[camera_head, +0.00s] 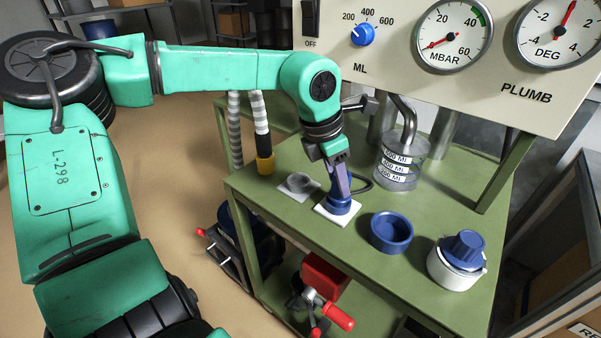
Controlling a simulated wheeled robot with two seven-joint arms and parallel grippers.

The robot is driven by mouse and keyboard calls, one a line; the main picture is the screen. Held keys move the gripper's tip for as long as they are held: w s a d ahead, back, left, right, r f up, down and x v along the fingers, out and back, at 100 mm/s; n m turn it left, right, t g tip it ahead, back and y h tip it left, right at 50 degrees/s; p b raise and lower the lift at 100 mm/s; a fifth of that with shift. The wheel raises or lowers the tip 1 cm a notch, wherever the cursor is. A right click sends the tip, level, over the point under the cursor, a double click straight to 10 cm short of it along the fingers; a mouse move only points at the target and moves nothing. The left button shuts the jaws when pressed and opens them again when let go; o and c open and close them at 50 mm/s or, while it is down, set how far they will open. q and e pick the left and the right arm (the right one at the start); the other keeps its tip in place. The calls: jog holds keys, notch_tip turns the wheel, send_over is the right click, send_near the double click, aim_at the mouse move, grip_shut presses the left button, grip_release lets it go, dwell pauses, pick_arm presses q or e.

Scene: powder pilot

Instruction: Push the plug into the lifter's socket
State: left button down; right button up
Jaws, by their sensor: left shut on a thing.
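My left gripper (340,186) reaches down over the green bench and is shut on the upper part of a dark blue piece (341,206). That piece has a round base and stands on a white square pad (325,211). The gripper hides much of it, and I cannot tell whether it is the plug. I cannot make out the lifter's socket for certain. A small grey round fitting on a pale plate (300,183) lies just left of the gripper. My right gripper is not in view.
A blue bowl (391,233) and a white jar with a blue lid (457,264) stand to the right on the green bench (390,290). A clear marked vessel (402,164) stands behind. A yellow-ended hose (265,163) hangs at left. The gauge panel (480,90) rises behind.

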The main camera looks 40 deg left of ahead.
pick_arm(q)
jog(key=shift+s+f+b, duration=0.1)
jog(key=shift+f+b, duration=0.5)
jog(key=shift+c, duration=1.5)
grip_release()
jog(key=c, duration=0.3)
jog(key=shift+r, duration=0.1)
notch_tip(320, 180, up, 7)
jog(key=p, duration=0.5)
